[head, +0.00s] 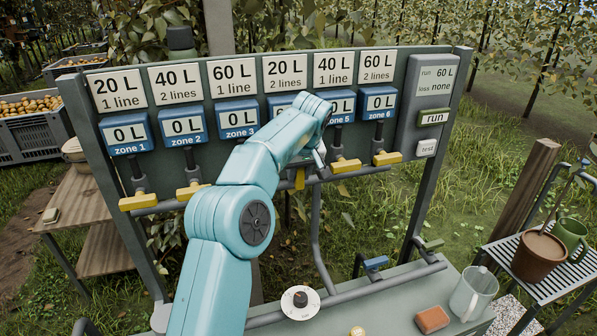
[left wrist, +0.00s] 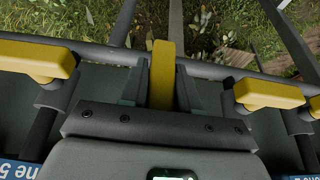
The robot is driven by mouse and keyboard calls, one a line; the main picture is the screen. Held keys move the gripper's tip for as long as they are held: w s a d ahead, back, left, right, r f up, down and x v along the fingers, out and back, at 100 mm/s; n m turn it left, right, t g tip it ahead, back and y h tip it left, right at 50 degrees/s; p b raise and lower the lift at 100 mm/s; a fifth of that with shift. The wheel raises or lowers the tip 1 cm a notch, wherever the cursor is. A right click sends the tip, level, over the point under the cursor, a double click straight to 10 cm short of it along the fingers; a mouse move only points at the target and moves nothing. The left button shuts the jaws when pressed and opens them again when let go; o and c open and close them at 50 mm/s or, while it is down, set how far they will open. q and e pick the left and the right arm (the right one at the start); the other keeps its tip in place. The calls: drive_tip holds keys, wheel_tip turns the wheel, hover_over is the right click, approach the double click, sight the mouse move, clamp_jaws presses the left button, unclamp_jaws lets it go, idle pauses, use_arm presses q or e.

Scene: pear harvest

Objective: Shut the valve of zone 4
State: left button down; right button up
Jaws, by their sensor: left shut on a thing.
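My left gripper (head: 311,161) is at the zone 4 place on the board, and its arm hides most of the zone 4 label. In the left wrist view the gripper (left wrist: 161,92) is shut on the yellow zone 4 valve handle (left wrist: 161,70), with one finger on each side. The handle (head: 299,179) points down, across the pipe. The neighbouring zone 5 handle (head: 345,165) lies along the pipe, as do the zone 6 handle (head: 387,158), the zone 2 handle (head: 192,191) and the zone 1 handle (head: 138,202). My right gripper is out of view.
The grey panel (head: 405,180) carries white litre cards, blue zone displays reading 0 L, and a run button (head: 432,118). Below is a bench with a dial (head: 300,302), a blue-handled valve (head: 375,263), a brick-coloured block (head: 432,319) and a jug (head: 473,292). A slatted stand holds pots at right.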

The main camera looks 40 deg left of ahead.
use_arm(q)
drive_tip(key=g+p, duration=0.1)
drive_tip(key=p, duration=0.1)
drive_tip(key=g+y+p, duration=0.1)
drive_tip(key=p, duration=0.1)
drive_tip(key=shift+w+r+m+p, duration=0.15)
drive_tip(key=shift+r+m+p, duration=0.1)
drive_tip(key=shift+m+p, duration=0.1)
drive_tip(key=shift+f+g+y, duration=0.3)
drive_tip(key=shift+g+b, duration=0.3)
drive_tip(key=shift+g, duration=0.1)
drive_tip(key=shift+a, duration=0.1)
drive_tip(key=c, duration=1.1)
unclamp_jaws()
drive_tip(key=shift+o, duration=0.9)
drive_tip(key=shift+a, duration=0.1)
